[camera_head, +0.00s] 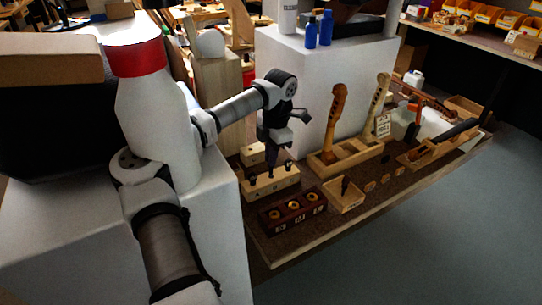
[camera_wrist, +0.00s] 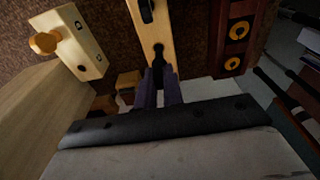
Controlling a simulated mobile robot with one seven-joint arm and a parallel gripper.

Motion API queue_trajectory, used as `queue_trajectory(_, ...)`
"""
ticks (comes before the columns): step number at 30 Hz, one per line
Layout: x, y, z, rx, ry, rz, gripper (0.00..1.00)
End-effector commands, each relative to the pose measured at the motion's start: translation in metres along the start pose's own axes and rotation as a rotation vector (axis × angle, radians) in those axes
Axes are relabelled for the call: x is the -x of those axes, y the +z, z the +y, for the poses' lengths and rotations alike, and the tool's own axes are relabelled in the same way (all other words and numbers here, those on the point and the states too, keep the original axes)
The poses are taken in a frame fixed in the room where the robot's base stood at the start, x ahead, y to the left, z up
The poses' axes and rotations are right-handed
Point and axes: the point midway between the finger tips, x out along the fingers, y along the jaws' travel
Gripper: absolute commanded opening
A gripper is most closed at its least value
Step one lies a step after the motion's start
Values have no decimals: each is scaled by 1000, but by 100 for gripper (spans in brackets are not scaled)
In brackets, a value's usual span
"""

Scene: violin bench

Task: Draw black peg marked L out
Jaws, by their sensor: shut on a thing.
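The pale wooden peg block (camera_head: 268,187) stands on the bench with black pegs along its top. It also shows in the wrist view (camera_wrist: 155,25), with one black peg near the upper edge. The fingers hide most of that peg. I cannot read an L on it, nor tell whether its lower end is still in the block.
A dark red block (camera_head: 268,217) with brass-ringed holes and labels stands in front. A small wooden tray (camera_head: 355,206) holds a dark piece, right of it. Violin necks (camera_head: 333,115) stand in a wooden holder (camera_head: 322,170) behind. A pale block with a round knob (camera_wrist: 45,43) is close by.

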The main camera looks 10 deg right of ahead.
Motion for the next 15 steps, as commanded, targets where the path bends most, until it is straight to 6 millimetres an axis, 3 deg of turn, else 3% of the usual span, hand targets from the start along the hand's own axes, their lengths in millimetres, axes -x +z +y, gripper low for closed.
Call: queue_trajectory(15,8,-1,0,0,0,0,0)
